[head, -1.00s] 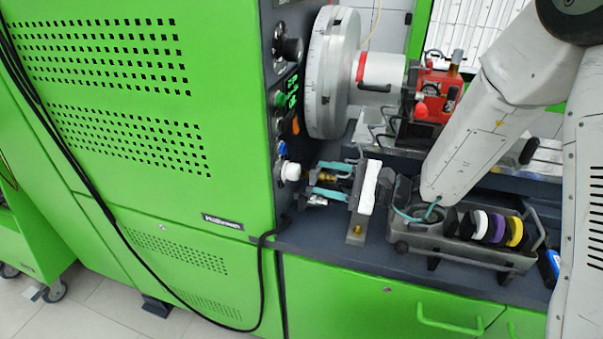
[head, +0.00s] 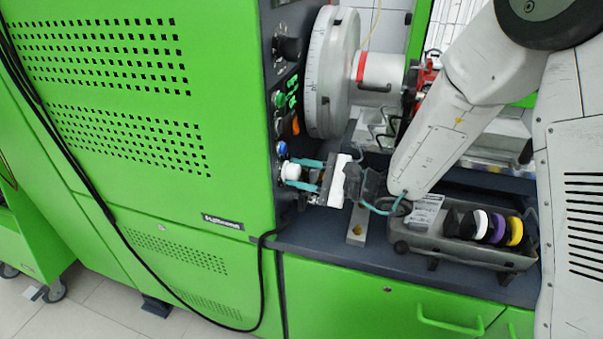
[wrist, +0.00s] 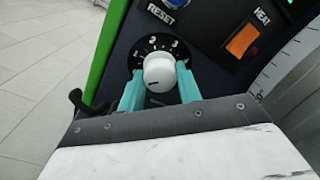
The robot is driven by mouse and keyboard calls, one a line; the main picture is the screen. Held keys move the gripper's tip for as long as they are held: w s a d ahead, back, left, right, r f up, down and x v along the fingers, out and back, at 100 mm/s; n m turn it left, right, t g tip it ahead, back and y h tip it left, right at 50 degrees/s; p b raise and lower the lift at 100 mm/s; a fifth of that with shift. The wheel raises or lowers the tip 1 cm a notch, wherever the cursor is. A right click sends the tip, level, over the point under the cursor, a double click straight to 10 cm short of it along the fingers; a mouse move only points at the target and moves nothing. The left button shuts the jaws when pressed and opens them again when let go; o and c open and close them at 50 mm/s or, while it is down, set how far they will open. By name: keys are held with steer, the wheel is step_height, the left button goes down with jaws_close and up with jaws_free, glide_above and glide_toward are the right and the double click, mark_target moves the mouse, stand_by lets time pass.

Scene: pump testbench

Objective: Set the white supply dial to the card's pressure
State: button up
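The white supply dial (wrist: 158,75) is a round white knob on the dark panel, with a numbered scale around it; a 3 is readable at its upper right. A short dark line shows low on the knob's face. In the head view the dial (head: 289,171) sits at the panel's lower end. My gripper (wrist: 161,76) has teal fingers on both sides of the knob, apart from each other, with small gaps seeming to show beside it. It looks open around the dial. A pale printed card (head: 426,210) leans at the grey tray; its text is too small to read.
Above the dial are a blue RESET button (wrist: 168,13) and an orange HEAT switch (wrist: 243,39). A large grey disc (head: 330,75) stands close to the right of the panel. The grey tray (head: 465,252) holds black, white, purple and yellow discs. A black cable (head: 262,285) hangs in front.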

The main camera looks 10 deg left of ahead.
steer(key=shift+f+m+g, duration=0.1)
steer(key=shift+m+g, duration=0.2)
steer(key=shift+m, duration=8.4)
steer(key=o, duration=0.7)
steer(key=shift+d, duration=0.1)
